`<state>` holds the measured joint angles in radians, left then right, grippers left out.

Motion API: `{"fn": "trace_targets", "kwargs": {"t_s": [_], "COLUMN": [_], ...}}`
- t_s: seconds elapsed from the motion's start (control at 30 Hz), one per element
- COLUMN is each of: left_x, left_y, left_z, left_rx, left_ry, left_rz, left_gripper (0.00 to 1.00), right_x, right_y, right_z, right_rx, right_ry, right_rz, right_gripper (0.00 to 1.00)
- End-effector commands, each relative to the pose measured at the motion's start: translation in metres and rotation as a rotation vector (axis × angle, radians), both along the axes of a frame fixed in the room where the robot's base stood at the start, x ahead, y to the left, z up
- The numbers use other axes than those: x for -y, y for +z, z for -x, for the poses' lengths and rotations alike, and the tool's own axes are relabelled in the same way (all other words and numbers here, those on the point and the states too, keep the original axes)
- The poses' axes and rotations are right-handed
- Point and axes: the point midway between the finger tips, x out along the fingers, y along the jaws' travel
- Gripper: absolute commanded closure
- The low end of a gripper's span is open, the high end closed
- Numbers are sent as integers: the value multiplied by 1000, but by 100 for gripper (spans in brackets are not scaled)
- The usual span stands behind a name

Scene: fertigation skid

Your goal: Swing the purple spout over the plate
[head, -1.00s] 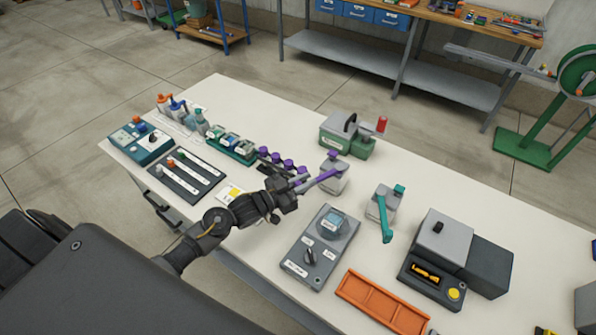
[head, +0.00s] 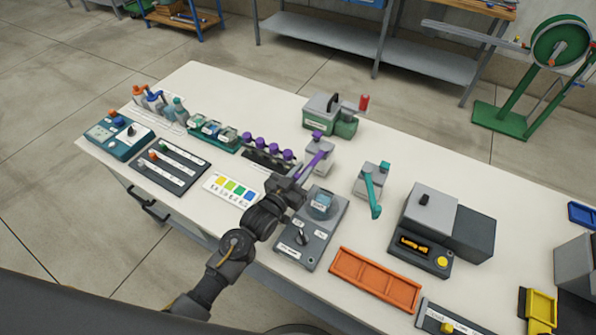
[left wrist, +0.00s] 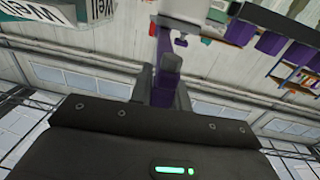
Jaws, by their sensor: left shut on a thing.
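The purple spout (head: 313,163) reaches from the top of a small grey block (head: 320,152) toward the front left. My left gripper (head: 294,182) is shut on the spout's free end. In the left wrist view the purple spout (left wrist: 163,53) runs up from between the fingers, which hide its end. My right gripper is not in view.
A teal spout (head: 369,190) on a second block stands right of the plate. Several purple-knobbed parts (head: 270,148) stand behind left. A colour card (head: 232,189) lies left of my arm. An orange tray (head: 375,280) and a grey machine (head: 437,215) are at right.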

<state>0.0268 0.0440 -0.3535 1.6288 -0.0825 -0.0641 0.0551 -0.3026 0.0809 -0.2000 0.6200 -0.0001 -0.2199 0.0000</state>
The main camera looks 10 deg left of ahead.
Motion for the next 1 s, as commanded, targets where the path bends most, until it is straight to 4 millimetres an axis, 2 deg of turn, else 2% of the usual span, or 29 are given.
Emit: {"fn": "trace_targets", "kwargs": {"t_s": [0.07,0.1,0.27,0.5,0.63,1.0], "left_x": [1,1,-1,-1,-4,-33], "left_y": [0,0,0,0,-2,-3], "left_z": [1,1,1,1,7,70], "left_rx": [0,0,0,0,0,0], "left_ry": [-3,-2,0,0,1,-1], "left_rz": [1,1,1,1,1,0], "left_gripper": [100,80,60,60,60,60], "right_x": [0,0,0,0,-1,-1], "right_y": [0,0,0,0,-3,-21], "right_z": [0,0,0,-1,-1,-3], "right_rx": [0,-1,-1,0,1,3], "right_ry": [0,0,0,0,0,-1], "right_rz": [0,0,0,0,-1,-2], "right_gripper": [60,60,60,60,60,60]}}
